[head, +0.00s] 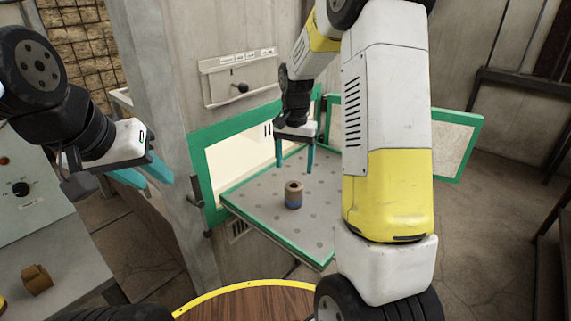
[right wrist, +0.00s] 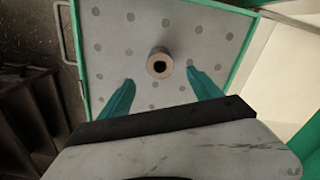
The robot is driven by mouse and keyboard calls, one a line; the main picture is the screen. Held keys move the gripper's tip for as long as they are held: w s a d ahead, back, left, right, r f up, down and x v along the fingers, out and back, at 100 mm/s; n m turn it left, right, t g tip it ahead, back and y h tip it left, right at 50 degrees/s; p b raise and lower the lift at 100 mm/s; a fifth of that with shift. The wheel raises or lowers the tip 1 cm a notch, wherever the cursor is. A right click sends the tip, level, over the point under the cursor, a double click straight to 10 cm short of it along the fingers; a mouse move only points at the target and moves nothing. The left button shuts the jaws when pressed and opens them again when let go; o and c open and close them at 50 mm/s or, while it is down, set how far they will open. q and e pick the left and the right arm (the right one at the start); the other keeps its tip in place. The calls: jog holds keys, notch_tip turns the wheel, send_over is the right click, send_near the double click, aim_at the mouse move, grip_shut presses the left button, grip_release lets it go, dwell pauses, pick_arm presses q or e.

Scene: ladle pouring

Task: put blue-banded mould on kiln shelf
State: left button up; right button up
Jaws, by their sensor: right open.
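The blue-banded mould (head: 293,196) stands upright on the kiln shelf (head: 256,213), a grey dotted plate with a green rim. It is a small tan cylinder with a dark hole in its top and a blue band low on its side. In the right wrist view the mould (right wrist: 160,64) stands beyond and between the fingertips, apart from them. My right gripper (head: 295,168) is open and empty above the shelf, its teal fingers pointing down. My left gripper (head: 152,178) is at the far left, away from the shelf; its fingers overlap in view, so its opening is unclear.
Green-framed kiln doors (head: 455,143) stand open behind the shelf at the right. A concrete pillar (head: 165,110) rises left of the shelf. A brown block-like object (head: 36,280) sits on the grey bench at the left. A round wooden top with a yellow rim (head: 245,300) is in front.

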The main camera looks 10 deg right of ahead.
jog(key=s+r+n+t+y, duration=0.1)
jog(key=s+r+n+t, duration=0.2)
jog(key=s+r, duration=0.75)
jog(key=s+a+r+n+t, duration=0.1)
jog(key=s+r, duration=0.1)
jog(key=s, duration=0.5)
jog(key=s+a+r+n+t+y, duration=0.1)
jog(key=s+r+n+t, duration=0.1)
jog(key=s, duration=0.4)
jog(key=shift+s+r+n, duration=0.3)
jog(key=shift+s+r, duration=0.1)
jog(key=shift+r, duration=0.35)
